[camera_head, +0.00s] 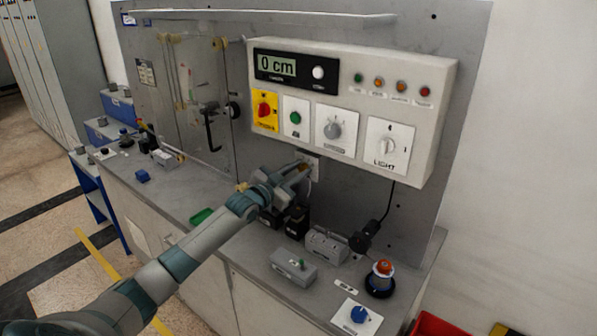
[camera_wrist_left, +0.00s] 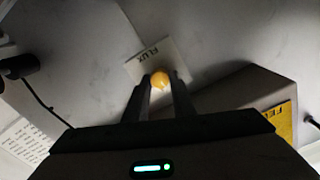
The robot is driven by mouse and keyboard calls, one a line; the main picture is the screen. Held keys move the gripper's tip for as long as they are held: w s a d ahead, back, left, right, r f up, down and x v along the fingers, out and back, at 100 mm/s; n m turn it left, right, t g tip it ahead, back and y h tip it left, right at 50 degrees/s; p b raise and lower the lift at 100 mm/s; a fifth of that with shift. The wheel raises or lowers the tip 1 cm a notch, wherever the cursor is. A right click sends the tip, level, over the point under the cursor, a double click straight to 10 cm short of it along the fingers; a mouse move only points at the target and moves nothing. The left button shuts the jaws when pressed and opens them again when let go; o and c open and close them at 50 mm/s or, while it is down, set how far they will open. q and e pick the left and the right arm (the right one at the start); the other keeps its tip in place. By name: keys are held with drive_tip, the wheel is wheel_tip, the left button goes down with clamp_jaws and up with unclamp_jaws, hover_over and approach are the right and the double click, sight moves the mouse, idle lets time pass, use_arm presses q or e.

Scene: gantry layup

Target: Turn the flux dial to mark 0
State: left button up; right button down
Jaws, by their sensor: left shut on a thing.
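The flux dial shows in the left wrist view as a round yellow-orange knob (camera_wrist_left: 160,80) on a pale plate (camera_wrist_left: 148,62) marked FLUX. In the head view, part of its plate (camera_head: 315,172) shows on the grey back panel, below the white control box; the knob there is mostly hidden by my gripper. My left gripper (camera_head: 303,166) reaches the panel from the left. In the left wrist view, its two fingers (camera_wrist_left: 160,84) are shut on the knob, one on each side. I cannot read the dial's marks or its pointer. My right gripper is not in view.
The white control box (camera_head: 440,130) juts out just above my gripper, with a display reading 0 cm (camera_head: 276,66). Black parts (camera_head: 292,222) and grey boxes (camera_head: 294,267) stand on the bench below. A black cable (camera_head: 388,205) hangs to the right.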

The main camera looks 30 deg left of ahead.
use_arm(q)
drive_tip(key=n, duration=0.5)
drive_tip(key=shift+f+n, duration=0.1)
drive_tip(key=shift+n, duration=0.3)
drive_tip(key=n, duration=0.5)
drive_tip(key=shift+a, duration=0.1)
drive_tip(key=shift+n, duration=0.3)
drive_tip(key=o, duration=1.1)
drive_tip(key=shift+c, duration=0.2)
drive_tip(key=s+a+b, duration=0.1)
drive_tip(key=s+b, duration=0.3)
drive_tip(key=s, duration=1.3)
drive_tip(key=shift+s+a+b, duration=0.2)
drive_tip(key=shift+b, duration=0.1)
